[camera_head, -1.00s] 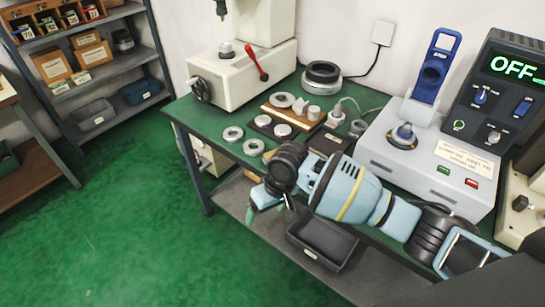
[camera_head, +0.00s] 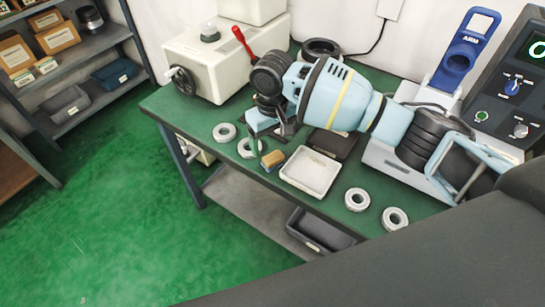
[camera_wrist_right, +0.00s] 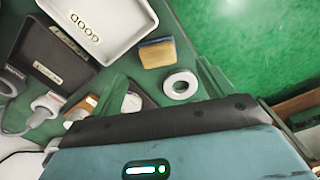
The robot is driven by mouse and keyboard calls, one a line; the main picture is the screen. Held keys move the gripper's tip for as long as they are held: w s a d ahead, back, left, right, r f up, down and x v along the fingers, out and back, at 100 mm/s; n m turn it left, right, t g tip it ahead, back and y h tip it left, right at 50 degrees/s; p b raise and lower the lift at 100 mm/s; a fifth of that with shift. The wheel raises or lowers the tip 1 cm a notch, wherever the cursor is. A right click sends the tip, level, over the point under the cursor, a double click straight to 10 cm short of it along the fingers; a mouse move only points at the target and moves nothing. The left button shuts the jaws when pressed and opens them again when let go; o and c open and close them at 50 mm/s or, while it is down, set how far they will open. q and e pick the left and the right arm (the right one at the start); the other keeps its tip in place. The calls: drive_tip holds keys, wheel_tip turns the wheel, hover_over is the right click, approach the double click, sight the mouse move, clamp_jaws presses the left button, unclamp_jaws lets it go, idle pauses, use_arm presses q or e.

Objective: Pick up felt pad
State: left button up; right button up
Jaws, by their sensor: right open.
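A small tan block with a grey-blue layer (camera_head: 272,160), which looks like the felt pad, lies on the green bench top near its front edge. In the right wrist view the block (camera_wrist_right: 158,53) lies just ahead of the fingers, beside a metal ring. My right gripper (camera_head: 272,130) points down above the bench, just behind the block in the head view. It is open, and nothing shows between its fingers in the wrist view (camera_wrist_right: 162,76). The block looks apart from the fingers. My left gripper is not in view.
A white tray (camera_head: 310,172), labelled "GOOD" in the wrist view, stands right of the block. A dark tray (camera_wrist_right: 55,55) is behind it. Metal rings (camera_head: 357,199) lie around. A press (camera_head: 215,60) with a red lever stands at the back left. The bench's front edge is close.

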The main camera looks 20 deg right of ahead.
sight(273, 156)
wheel_tip(273, 156, down, 2)
drive_tip(key=shift+w+f, duration=0.1)
drive_tip(key=shift+f, duration=0.05)
wheel_tip(273, 156, down, 5)
drive_tip(key=shift+d+b, duration=0.15)
drive_tip(key=shift+b, duration=0.15)
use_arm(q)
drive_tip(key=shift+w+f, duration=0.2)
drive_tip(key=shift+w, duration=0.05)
use_arm(e)
drive_tip(key=c, duration=1.1)
